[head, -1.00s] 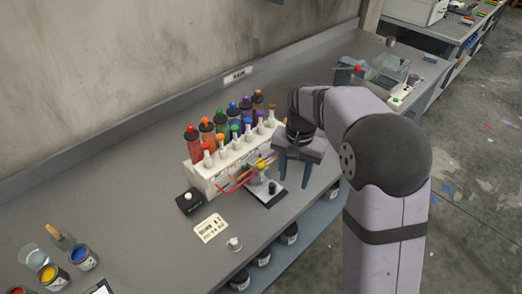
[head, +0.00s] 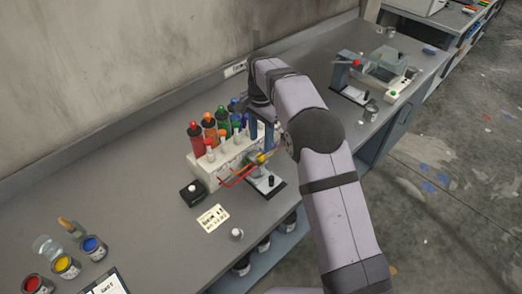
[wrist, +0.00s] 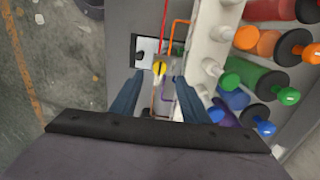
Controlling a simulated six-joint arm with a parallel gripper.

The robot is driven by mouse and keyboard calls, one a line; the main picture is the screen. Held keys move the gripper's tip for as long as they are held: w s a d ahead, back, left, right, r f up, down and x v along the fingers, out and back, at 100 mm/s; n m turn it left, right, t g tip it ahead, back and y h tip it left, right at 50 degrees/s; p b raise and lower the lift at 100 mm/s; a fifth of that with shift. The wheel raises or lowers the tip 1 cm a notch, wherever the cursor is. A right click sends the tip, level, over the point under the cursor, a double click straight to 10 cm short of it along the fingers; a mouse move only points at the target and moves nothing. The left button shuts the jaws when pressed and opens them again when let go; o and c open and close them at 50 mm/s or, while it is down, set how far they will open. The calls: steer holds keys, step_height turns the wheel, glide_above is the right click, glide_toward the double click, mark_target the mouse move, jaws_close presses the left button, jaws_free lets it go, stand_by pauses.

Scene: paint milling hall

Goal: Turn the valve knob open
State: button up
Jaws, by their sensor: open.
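A small yellow knob (head: 261,158) sits at the front right of a white bottle rack (head: 212,180), above a small dark-edged stand (head: 266,186). It looks like the valve knob. In the wrist view the yellow knob (wrist: 159,68) appears just ahead of my fingertips, around the middle of the gap. My gripper (head: 261,143) is open and empty, its blue fingers pointing down over the right end of the rack. In the wrist view my gripper (wrist: 158,80) has its fingers apart on either side; contact with the knob cannot be told.
Bottles with coloured caps, such as a red one (head: 196,138), stand in the rack behind white pegs. Red and orange tubes (head: 236,177) run in front. A black box (head: 193,193) and label card (head: 212,219) lie nearby. Paint cans (head: 66,266) stand front left.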

mark_target(261, 155)
steer(key=shift+f+p, duration=1.25)
steer(key=shift+f, duration=2.05)
jaws_close()
